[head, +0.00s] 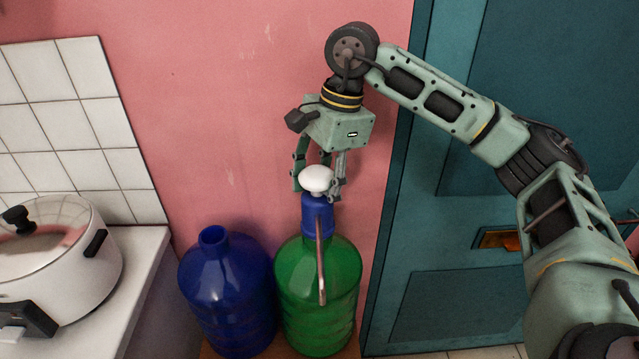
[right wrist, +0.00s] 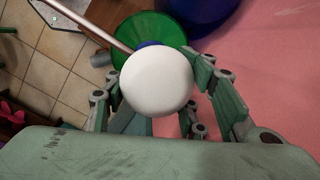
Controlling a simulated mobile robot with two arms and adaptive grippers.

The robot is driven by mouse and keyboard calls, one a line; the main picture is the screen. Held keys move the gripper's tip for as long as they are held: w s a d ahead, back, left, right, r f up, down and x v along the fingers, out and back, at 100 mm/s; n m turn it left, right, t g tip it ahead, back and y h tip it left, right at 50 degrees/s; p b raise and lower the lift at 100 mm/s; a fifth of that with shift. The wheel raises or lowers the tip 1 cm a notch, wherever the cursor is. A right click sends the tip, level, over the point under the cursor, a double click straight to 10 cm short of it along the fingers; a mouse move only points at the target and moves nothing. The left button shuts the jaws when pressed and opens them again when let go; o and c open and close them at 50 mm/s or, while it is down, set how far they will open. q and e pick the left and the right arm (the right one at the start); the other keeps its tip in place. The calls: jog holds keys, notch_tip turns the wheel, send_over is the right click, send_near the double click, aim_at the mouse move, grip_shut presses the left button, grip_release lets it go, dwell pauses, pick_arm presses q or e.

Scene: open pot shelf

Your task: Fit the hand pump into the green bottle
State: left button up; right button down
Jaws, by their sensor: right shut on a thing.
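The hand pump has a white knob (head: 317,179), a blue body (head: 317,212) and a metal spout (head: 321,265) that points down toward the viewer. My right gripper (head: 318,184) is shut on the pump, with its fingers on either side near the knob. The green bottle (head: 345,275) stands upright directly below. The pump's blue body overlaps the bottle's top, so its neck is hidden and I cannot tell whether the pump is seated. In the right wrist view, the white knob (right wrist: 157,83) covers most of the body, with the green bottle (right wrist: 128,38) behind it. My left gripper is not in view.
A blue bottle (head: 225,290) with an open neck stands close left of the green one. A lidded white pot (head: 75,265) sits on a white counter (head: 140,260) at the left. A pink wall (head: 230,100) is behind and a teal door (head: 450,310) is at the right.

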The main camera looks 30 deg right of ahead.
jog(key=shift+f, duration=0.2)
dwell(0.5)
jog(key=shift+f+b, duration=0.3)
jog(key=shift+b, duration=0.25)
jog(key=shift+s, duration=0.15)
dwell(0.4)
jog(key=shift+f+b, duration=0.35)
jog(key=c, duration=0.8)
grip_release()
jog(key=shift+r, duration=0.15)
jog(key=shift+w+a+r+p+v, duration=0.1)
jog(key=shift+a+p+v, duration=0.3)
jog(key=shift+p+v, duration=1.3)
jog(key=shift+w+a+r+p+v, duration=0.1)
jog(key=shift+a+p+v, duration=0.3)
jog(key=shift+p+v, duration=1.3)
jog(key=shift+w+a+r+p+v, duration=0.1)
jog(key=shift+a+p+v, duration=0.3)
jog(key=shift+p+v, duration=1.3)
jog(key=shift+d+r+b, duration=0.15)
jog(key=shift+r+b, duration=0.45)
jog(key=shift+b, duration=0.05)
